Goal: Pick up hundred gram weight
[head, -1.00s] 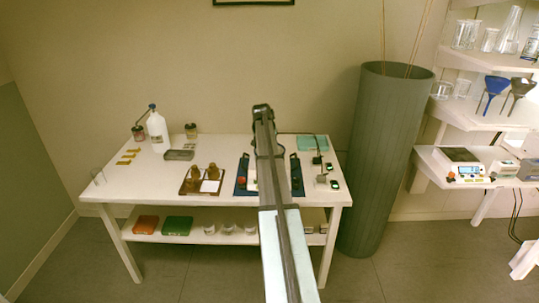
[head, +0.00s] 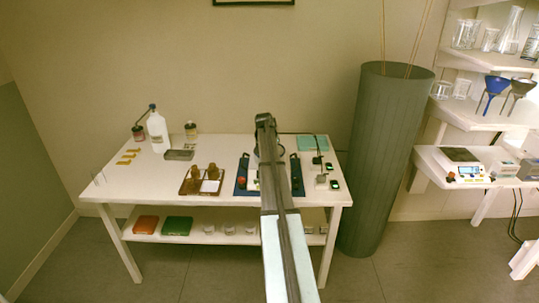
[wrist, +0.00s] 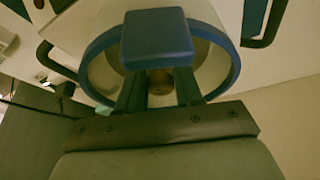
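My gripper (wrist: 159,92) shows in the wrist view as two dark fingers standing apart. A small brown, brass-like piece (wrist: 160,82) shows between them; I cannot tell whether it is the hundred gram weight or whether the fingers touch it. A blue square block (wrist: 157,38) covers the upper finger area, so the tips are hidden. Behind is a round, pale thing with a blue rim (wrist: 95,62). In the head view my arm reaches over the blue tray (head: 241,187) and hides its middle. No weight can be clearly identified there.
On the table (head: 120,187), a brown tray (head: 189,186) with brown pieces lies left of the blue tray. A white bottle (head: 157,131) stands at the back left. Small devices (head: 334,184) lie on the right. A tall grey bin (head: 388,165) stands beside the table.

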